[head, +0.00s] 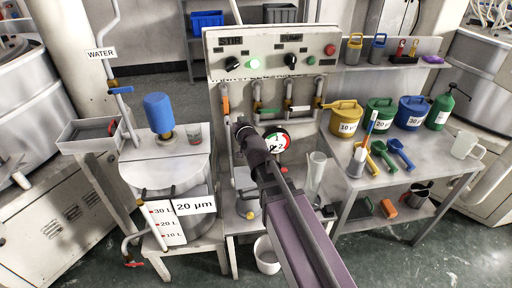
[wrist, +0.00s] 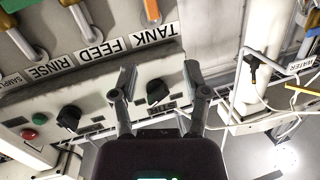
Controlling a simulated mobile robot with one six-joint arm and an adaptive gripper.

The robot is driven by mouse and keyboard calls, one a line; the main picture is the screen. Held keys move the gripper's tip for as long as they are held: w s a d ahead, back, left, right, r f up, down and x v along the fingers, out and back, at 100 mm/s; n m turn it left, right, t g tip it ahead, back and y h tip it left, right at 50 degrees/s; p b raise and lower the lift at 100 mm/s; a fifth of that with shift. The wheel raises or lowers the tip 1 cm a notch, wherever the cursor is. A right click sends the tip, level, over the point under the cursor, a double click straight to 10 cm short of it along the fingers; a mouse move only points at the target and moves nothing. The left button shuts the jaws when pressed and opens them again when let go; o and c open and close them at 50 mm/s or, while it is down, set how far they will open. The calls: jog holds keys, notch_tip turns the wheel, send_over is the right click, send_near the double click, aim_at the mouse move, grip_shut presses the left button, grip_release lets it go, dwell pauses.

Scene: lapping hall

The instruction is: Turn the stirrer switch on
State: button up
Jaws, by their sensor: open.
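The stirrer switch is a black rotary knob (head: 232,63) under the STIR label at the left of the control panel (head: 268,42). My gripper (wrist: 158,78) is open and empty, one finger on each side of the knob in the picture. I see no contact. In the head view my gripper (head: 241,126) is below the panel. The knob's exact setting is hard to tell.
The PUMP knob (head: 291,62), a green button (head: 309,63) and a red button (head: 330,50) are to the right on the panel. Several valve handles hang below it, including an orange one (head: 226,104). The stirred tank (head: 140,178) with a blue motor (head: 158,112) stands left.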

jog(key=s+d+f+n+g+h, duration=0.1)
jog(key=s+d+f+g, duration=0.3)
jog(key=f, duration=0.5)
jog(key=shift+s+d+g+h, duration=0.4)
jog(key=shift+d+g, duration=0.3)
jog(key=shift+d, duration=0.7)
jog(key=s+d+f+m+g+h, duration=0.1)
jog(key=s+d+f+g, duration=0.3)
jog(key=s, duration=0.5)
jog(key=s+d+f+m+g+h, duration=0.1)
jog(key=s+d+f+g+h, duration=0.1)
jog(key=s+d+g, duration=0.4)
jog(key=s+d+f, duration=0.1)
jog(key=s, duration=0.2)
jog(key=shift+f, duration=0.35)
